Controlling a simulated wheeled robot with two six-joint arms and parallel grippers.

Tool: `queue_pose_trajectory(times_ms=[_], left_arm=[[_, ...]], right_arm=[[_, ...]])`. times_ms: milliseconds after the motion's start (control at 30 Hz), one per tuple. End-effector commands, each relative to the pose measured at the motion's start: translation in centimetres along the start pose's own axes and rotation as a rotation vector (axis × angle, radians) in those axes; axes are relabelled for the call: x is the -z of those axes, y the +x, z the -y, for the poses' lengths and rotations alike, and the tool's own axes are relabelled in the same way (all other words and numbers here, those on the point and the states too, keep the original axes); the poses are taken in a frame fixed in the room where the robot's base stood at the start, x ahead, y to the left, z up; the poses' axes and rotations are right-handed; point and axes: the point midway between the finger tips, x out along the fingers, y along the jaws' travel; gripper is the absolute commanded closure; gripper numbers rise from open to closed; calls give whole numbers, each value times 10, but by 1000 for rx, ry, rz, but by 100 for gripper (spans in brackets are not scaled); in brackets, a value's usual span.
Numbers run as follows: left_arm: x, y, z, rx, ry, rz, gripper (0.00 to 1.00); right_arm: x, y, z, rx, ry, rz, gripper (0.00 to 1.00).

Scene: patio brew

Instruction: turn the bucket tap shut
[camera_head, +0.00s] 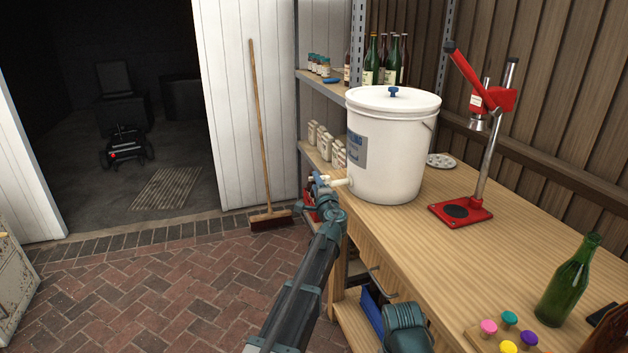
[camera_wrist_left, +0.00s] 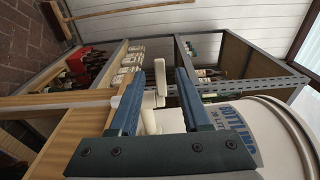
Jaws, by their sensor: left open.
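The white bucket (camera_head: 385,150) with a lid stands on the wooden workbench (camera_head: 470,250). Its white tap (camera_head: 340,183) sticks out low on its left side, over the bench edge. My left gripper (camera_head: 318,185) is at the tap, partly hiding it. In the left wrist view the gripper (camera_wrist_left: 158,95) is open, with the white tap (camera_wrist_left: 150,122) and its upright handle (camera_wrist_left: 160,82) between its two blue fingers. Gaps show beside the handle, so no grip is visible. The bucket wall (camera_wrist_left: 275,135) is at the right there. My right gripper is not in view.
A red bottle capper (camera_head: 462,208) stands right of the bucket. Shelves (camera_head: 325,85) with bottles and packets stand behind. A broom (camera_head: 260,140) leans on the white wall. The brick floor at left is clear.

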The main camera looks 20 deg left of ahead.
Motion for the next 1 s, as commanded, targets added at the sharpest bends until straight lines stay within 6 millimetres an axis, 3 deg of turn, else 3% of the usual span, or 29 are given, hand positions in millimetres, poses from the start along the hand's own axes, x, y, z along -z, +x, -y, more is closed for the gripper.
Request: queue_pose_trajectory(times_ms=[33, 200, 633, 900, 1000], left_arm=[[1, 11, 0, 0, 0, 1, 52], [0, 27, 0, 0, 0, 1, 52], [0, 33, 0, 0, 0, 0, 52], [0, 33, 0, 0, 0, 0, 99], [0, 33, 0, 0, 0, 0, 100]], right_arm=[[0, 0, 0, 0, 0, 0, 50], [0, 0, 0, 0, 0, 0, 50], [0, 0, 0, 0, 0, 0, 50], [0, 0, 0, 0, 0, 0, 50], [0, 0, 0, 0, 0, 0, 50]])
